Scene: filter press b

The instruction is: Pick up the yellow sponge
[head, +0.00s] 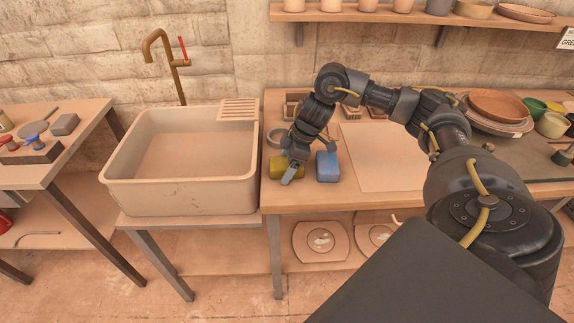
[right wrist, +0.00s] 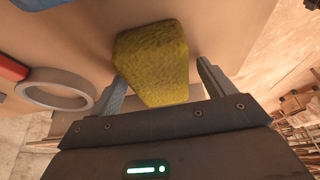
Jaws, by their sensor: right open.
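The yellow sponge (head: 276,168) lies on the wooden table near its left front corner, partly hidden by my right gripper in the head view. In the right wrist view the sponge (right wrist: 152,62) sits between the two open fingers, with its near end between their tips. My right gripper (head: 290,172) is open, with a gap visible between the sponge and the right finger (right wrist: 212,78). The left finger (right wrist: 118,92) is close to the sponge's edge; I cannot tell if it touches. My left gripper is not in view.
A blue sponge (head: 327,167) lies just right of my right gripper. A grey ring (right wrist: 58,90) lies close to the left finger in the right wrist view. A sink (head: 180,196) stands left of the table. A pale board (head: 383,172) lies to the right.

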